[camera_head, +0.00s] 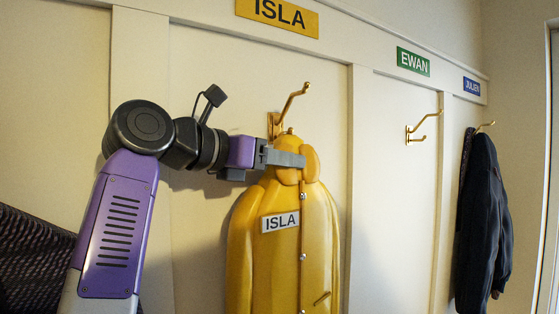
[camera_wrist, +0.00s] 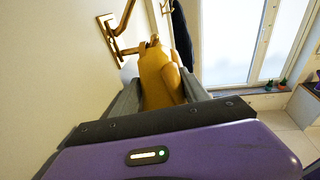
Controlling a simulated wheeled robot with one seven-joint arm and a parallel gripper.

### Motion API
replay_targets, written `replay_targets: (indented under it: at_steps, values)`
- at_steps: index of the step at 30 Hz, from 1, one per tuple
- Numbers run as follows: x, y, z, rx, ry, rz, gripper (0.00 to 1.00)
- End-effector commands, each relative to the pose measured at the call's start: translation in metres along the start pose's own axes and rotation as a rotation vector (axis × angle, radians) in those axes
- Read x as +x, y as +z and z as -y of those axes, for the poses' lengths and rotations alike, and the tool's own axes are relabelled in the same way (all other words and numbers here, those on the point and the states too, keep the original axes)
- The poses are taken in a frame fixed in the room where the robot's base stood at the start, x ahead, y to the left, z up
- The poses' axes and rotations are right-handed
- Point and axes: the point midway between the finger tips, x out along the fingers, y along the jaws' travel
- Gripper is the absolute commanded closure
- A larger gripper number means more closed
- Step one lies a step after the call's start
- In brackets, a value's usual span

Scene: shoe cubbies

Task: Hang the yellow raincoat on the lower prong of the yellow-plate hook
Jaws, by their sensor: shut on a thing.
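The yellow raincoat (camera_head: 282,245) with an ISLA label hangs upright in front of the wall panel in the head view. My gripper (camera_head: 290,160) comes from the left and is shut on its collar. The raincoat's top also shows between my fingers (camera_wrist: 155,95) in the wrist view (camera_wrist: 160,70). The brass hook (camera_head: 290,105) is below the yellow ISLA plate (camera_head: 278,14). Its upper prong rises clear and empty. The raincoat's top is right at the lower prong, which is mostly hidden; I cannot tell whether the loop is around it. The hook's backplate shows in the wrist view (camera_wrist: 107,40).
To the right, an empty brass hook (camera_head: 422,128) is under the green EWAN plate (camera_head: 412,61). A dark jacket (camera_head: 483,220) hangs under the blue JULIEN plate (camera_head: 472,86). A dark patterned item (camera_head: 35,265) is at the lower left. The wall between the hooks is clear.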

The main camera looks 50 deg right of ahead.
Motion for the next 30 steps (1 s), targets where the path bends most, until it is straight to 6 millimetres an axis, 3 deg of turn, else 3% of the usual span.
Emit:
replay_targets:
  at_steps: [9, 10, 13, 25, 30]
  values:
    - [0.000, 0.001, 0.000, 0.000, 0.000, 0.002, 1.00]
    - [0.000, 0.001, 0.000, 0.000, 0.000, 0.002, 0.43]
    - [0.000, 0.001, 0.000, 0.000, 0.000, 0.002, 0.24]
    - [-0.001, -0.001, -0.001, -0.002, 0.003, 0.000, 0.22]
    - [-0.018, -0.003, -0.002, -0.004, 0.007, 0.000, 0.22]
